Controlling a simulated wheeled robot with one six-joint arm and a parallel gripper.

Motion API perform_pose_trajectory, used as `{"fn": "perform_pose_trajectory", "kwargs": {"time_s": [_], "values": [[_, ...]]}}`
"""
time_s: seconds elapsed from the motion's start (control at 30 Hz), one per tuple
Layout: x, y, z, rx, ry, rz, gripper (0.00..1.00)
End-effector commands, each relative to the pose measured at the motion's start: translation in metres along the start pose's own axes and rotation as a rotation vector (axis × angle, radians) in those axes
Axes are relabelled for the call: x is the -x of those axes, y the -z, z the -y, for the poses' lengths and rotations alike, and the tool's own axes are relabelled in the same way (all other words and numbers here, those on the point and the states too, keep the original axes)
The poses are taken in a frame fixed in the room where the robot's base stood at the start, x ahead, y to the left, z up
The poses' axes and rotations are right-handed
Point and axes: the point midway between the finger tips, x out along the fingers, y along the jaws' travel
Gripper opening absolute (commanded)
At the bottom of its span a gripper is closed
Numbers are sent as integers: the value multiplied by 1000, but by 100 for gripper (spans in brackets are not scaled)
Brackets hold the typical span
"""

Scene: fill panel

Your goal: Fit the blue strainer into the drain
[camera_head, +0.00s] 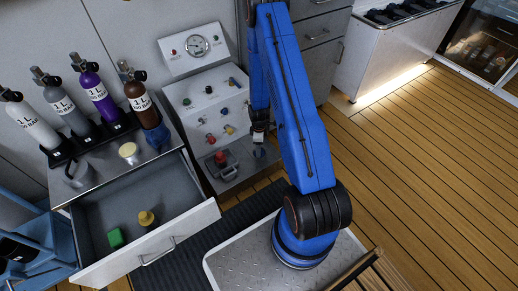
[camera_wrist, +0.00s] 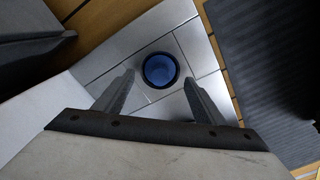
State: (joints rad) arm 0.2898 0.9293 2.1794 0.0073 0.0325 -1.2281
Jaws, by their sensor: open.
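The blue strainer (camera_wrist: 160,69) shows in the wrist view as a round blue face inside a dark ring, in the drain of the pale tiled plate (camera_wrist: 140,52). It looks level with the plate; I cannot tell how deep it sits. My gripper (camera_wrist: 159,88) is open and empty, its two fingers apart on either side below the strainer in the picture. In the head view my gripper (camera_head: 259,138) points down above the low shelf of the fill panel, and the drain (camera_head: 259,153) is a small dark spot just under it.
A red-topped fitting (camera_head: 221,159) stands left of the drain on the shelf. An open drawer (camera_head: 150,205) holds a green block (camera_head: 115,238) and a yellow-topped piece (camera_head: 147,218). The wooden floor at right is clear.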

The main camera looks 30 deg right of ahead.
Motion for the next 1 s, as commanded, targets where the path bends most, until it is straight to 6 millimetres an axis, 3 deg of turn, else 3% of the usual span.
{"fn": "perform_pose_trajectory", "kwargs": {"time_s": [0.53, 1.0], "values": [[85, 0, 0, 0, -2, -1, 64], [128, 3, 0, -13, -9, -3, 64]]}}
